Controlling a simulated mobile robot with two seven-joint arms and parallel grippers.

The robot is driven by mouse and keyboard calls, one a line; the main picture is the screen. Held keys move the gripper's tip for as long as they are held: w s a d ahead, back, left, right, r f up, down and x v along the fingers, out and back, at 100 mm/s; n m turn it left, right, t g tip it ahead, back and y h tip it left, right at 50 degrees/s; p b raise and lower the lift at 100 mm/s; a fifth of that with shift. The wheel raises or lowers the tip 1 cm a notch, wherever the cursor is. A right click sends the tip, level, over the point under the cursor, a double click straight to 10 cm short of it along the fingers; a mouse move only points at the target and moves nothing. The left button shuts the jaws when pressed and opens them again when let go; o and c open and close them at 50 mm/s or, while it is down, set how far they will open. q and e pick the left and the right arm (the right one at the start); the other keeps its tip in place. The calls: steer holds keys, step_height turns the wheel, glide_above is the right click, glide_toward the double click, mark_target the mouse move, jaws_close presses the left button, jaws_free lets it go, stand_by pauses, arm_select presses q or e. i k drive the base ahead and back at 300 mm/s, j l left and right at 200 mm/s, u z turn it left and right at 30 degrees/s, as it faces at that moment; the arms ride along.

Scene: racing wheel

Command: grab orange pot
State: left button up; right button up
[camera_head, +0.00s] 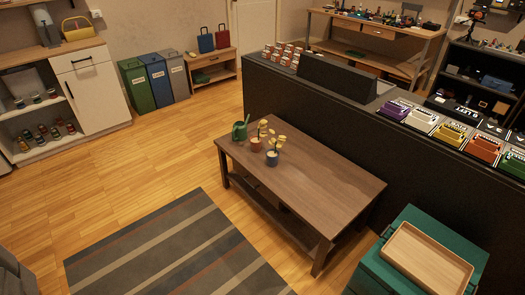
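A small orange pot (256,145) with a yellow-flowered plant stands on the brown wooden table (325,188), near its far left end. A blue-grey pot (272,158) with a similar yellow plant stands just in front and to the right of it. A green watering can (240,131) stands close behind the orange pot to the left. The orange pot is small in this view, but nothing hides most of it. Neither of my grippers is in view.
The right part of the tabletop is clear. A long black counter (310,120) runs behind the table. A green box with a wooden tray (428,258) stands at the lower right. A striped rug (175,250) and open wooden floor lie in front and left.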

mark_target(255, 142)
steer(key=i+j+z, duration=0.1)
steer(key=z, duration=0.25)
steer(key=i+j+z, duration=0.1)
steer(key=z, duration=0.2)
steer(key=i+j+z, duration=0.2)
steer(key=z, duration=0.15)
steer(key=i+j+z, duration=0.25)
steer(key=j, duration=0.3)
steer(key=i+j+z, duration=0.1)
steer(key=j, duration=0.2)
steer(key=i+j, duration=0.15)
steer(key=j, duration=0.2)
steer(key=i+j, duration=0.15)
steer(key=j, duration=0.25)
steer(key=i+j+z, duration=0.1)
steer(key=j, duration=0.25)
steer(key=i+j, duration=0.2)
steer(key=j, duration=0.2)
steer(key=i+j, duration=0.15)
steer(key=j, duration=0.2)
steer(key=i+j+z, duration=0.1)
steer(key=j, duration=0.3)
steer(key=i+j, duration=0.2)
steer(key=j, duration=0.2)
